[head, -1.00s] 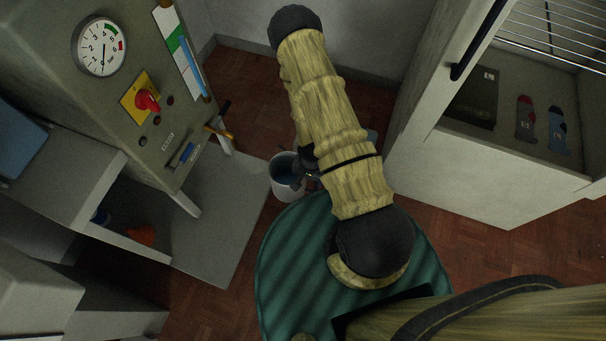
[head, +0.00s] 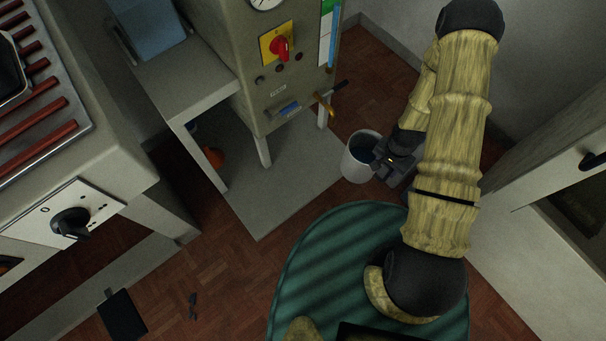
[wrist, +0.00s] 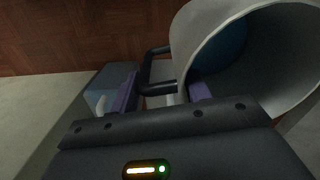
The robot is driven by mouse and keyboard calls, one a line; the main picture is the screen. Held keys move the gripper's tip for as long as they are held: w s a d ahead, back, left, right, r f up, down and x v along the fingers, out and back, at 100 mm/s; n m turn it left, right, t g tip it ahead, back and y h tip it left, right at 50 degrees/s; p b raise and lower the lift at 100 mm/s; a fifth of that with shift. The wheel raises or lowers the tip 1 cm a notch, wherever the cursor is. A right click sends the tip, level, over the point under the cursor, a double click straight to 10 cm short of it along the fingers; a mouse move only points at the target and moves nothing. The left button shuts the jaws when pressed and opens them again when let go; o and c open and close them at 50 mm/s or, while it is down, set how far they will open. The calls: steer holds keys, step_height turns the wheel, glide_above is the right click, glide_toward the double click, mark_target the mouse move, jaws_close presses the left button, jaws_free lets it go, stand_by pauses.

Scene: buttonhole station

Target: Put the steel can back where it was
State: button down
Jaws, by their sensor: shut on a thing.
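The steel can (head: 358,160) is a pale grey, open-topped vessel with a dark handle and a bluish interior. My gripper (head: 382,167) is shut on it at its right side in the head view. In the wrist view, the can (wrist: 275,75) fills the upper right, mouth tilted towards the camera. My gripper's purple fingers (wrist: 163,95) are at the dark handle (wrist: 158,70) beside the can's wall. The can's underside is hidden, so I cannot tell its height above the floor.
A grey cabinet machine with a red knob (head: 280,47) stands on a grey floor plate (head: 265,205) left of the can. A stove (head: 90,140) is at the far left. A green striped round surface (head: 320,260) lies in front. A white cabinet (head: 545,180) is at right.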

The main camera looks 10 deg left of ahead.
steer(key=w+r+n, duration=0.2)
steer(key=w+r, duration=0.3)
steer(key=r, duration=0.5)
steer(key=w+r+n+p, duration=0.1)
steer(key=w+r+n, duration=0.2)
steer(key=r, duration=0.6)
steer(key=shift+w+r+n, duration=0.3)
steer(key=shift+w+r, duration=0.05)
steer(key=shift+w, duration=0.65)
steer(key=shift+d, duration=0.2)
